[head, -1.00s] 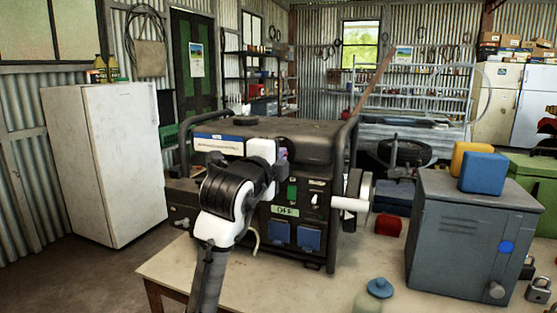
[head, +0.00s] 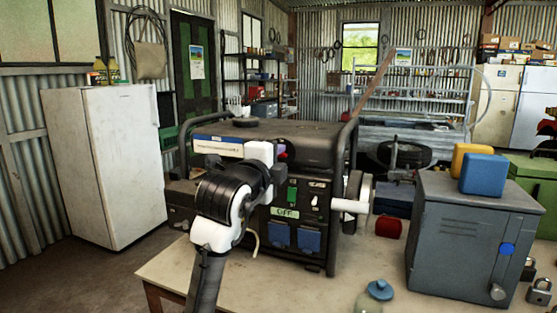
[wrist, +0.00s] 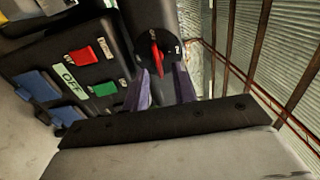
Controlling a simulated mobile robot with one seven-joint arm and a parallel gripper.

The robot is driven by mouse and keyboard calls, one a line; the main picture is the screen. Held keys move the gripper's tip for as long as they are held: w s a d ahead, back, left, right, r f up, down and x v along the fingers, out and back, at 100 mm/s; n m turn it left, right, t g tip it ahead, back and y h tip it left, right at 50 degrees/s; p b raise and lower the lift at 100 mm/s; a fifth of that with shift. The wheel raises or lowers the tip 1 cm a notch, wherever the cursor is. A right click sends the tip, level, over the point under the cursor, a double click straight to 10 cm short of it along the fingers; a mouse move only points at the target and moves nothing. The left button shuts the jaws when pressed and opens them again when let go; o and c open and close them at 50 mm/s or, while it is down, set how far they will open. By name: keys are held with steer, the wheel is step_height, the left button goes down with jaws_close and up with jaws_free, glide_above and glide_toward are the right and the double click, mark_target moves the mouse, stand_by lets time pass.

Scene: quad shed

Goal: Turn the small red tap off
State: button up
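The small red tap (wrist: 157,58) shows in the wrist view as a thin red lever on a round black dial with white marks. My gripper (wrist: 164,80) is open, its two purple fingers apart. The lever's lower end lies just ahead of the gap between the fingertips; I cannot tell whether either finger touches it. In the head view my gripper (head: 280,156) is at the upper front of the black generator (head: 312,148), and my wrist hides most of the tap's area.
The generator's front panel has a green OFF label (head: 284,213), a green switch (head: 292,194) and blue outlets (head: 308,239). A white round part (head: 352,204) sticks out at its right. A grey metal box (head: 465,235) and red block (head: 389,227) stand right on the bench.

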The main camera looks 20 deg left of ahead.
steer(key=s+b, duration=0.1)
steer(key=s, duration=1.2)
steer(key=shift+a+b, duration=0.25)
steer(key=shift+b, duration=0.1)
